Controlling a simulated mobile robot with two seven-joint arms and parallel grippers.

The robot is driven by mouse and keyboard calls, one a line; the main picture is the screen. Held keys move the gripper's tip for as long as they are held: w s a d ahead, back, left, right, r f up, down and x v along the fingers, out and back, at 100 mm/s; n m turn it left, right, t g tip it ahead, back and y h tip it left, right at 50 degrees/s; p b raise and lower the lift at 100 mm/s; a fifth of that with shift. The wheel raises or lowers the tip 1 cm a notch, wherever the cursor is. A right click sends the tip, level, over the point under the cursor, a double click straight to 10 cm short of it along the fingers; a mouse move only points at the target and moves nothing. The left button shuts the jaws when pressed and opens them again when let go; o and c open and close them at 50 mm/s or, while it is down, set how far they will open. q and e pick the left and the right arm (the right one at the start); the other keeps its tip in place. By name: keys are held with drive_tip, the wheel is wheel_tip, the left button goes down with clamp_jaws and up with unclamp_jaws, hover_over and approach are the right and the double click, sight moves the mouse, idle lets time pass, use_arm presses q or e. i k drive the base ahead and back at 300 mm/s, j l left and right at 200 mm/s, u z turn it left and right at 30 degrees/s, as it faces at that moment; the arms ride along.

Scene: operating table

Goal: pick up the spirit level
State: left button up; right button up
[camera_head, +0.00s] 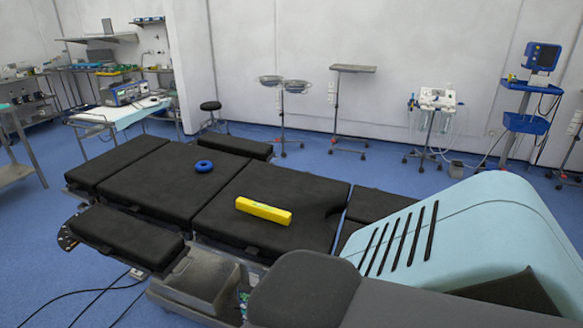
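The spirit level (263,211) is a yellow bar lying flat on the black padded operating table (222,217). It rests on the section right of the table's middle, slightly angled, its right end nearer to me. Nothing touches or covers it. Neither of my grippers is in the head view, so I cannot see their position or whether they hold anything.
A blue ring (204,166) lies on the table, behind and left of the level. A padded side board (127,237) juts out at the near left. Black cables (88,292) lie on the floor. Wheeled stands are along the back wall.

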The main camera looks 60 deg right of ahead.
sight(261, 210)
drive_tip(key=z, duration=1.7)
drive_tip(key=i+j, duration=0.15)
drive_tip(key=j, duration=0.25)
drive_tip(key=i+j, duration=0.15)
drive_tip(key=j, duration=0.2)
drive_tip(key=i+j+z, duration=0.1)
drive_tip(key=j, duration=0.3)
drive_tip(key=i+j, duration=0.2)
drive_tip(key=j, duration=0.2)
drive_tip(key=i+j, duration=0.1)
drive_tip(key=j, duration=0.3)
drive_tip(key=z, duration=1.35)
